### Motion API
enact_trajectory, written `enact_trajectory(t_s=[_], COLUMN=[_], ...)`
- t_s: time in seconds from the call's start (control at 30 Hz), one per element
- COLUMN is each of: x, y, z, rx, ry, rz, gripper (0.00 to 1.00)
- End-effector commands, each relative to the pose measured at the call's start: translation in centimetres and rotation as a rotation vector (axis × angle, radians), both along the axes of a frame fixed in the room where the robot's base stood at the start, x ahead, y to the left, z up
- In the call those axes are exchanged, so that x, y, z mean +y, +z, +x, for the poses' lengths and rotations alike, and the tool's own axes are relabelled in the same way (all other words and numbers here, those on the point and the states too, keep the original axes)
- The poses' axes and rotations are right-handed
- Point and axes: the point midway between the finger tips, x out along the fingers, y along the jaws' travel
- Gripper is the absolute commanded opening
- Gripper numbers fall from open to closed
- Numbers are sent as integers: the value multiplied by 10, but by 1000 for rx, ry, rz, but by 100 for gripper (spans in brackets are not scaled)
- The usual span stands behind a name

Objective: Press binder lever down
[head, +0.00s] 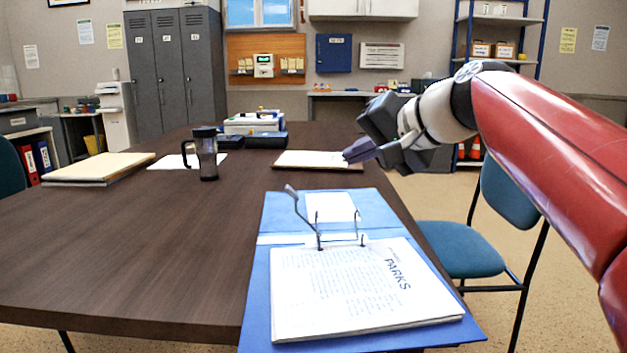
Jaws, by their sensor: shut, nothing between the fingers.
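An open blue binder (256,300) lies on the near right part of the dark table. A stack of printed white pages (350,290) lies on its near side, with "PARKS" on the top sheet. The metal lever (302,210) stands up, tilted to the left, at the ring mechanism. The rings (340,228) look raised and open. My gripper (350,153) is above and beyond the binder, to the right of the lever and apart from it. Its fingers are shut, point left and hold nothing.
The table (130,250) is clear to the left of the binder. A dark travel mug (207,155) stands farther back. A clipboard with paper (310,159) lies behind the binder near my gripper. Folders (95,170) lie at the left. A blue chair (460,248) stands at the right.

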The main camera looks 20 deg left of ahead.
Motion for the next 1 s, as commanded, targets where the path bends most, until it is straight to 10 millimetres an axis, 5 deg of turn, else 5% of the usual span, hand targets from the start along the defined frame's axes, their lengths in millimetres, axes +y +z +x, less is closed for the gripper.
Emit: enact_trajectory(t_s=[0.43,0.9,1.0], x=[8,77,87], y=[-6,-50,-62], z=[6,51,44], rx=[2,3,0], ry=[1,3,2], rz=[-2,-2,-2], gripper=[0,0,0])
